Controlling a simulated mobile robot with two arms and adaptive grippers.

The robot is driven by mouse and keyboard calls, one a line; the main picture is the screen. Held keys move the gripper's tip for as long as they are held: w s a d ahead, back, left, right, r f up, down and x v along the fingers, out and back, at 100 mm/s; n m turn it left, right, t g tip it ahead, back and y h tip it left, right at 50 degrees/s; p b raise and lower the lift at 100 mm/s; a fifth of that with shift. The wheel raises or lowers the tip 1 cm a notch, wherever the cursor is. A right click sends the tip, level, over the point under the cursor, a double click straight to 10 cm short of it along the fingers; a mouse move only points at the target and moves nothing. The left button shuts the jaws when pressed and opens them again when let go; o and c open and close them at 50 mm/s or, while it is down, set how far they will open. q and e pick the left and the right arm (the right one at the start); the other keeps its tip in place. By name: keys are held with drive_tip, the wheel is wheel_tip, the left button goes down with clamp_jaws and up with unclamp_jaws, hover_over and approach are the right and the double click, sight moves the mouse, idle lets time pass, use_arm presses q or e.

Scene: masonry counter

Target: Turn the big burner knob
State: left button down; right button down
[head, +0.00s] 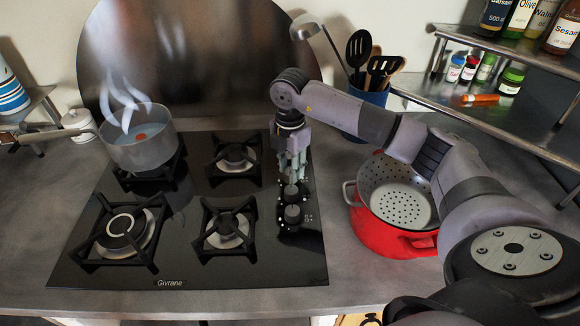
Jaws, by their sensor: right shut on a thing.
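The black gas hob (180,262) has several burners, and the big burner (124,229) is at its front left. A column of black knobs runs along the hob's right side. Two knobs, the front one (292,215) and the one behind it (292,194), show clearly. My right gripper (291,172) points down over the back part of this column. It is shut on a knob there, which its fingers mostly hide. I cannot tell which burner that knob serves or how far it is turned. My left gripper is not in view.
A steaming pot (139,150) stands on the back-left burner. A red pot (402,243) with a colander (396,203) stands right of the hob, under my right arm. A blue utensil holder (370,97) is behind. A metal shelf (470,103) with jars is at the right.

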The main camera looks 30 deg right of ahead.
drive_tip(key=c, duration=1.2)
unclamp_jaws()
wheel_tip(320, 180, up, 12)
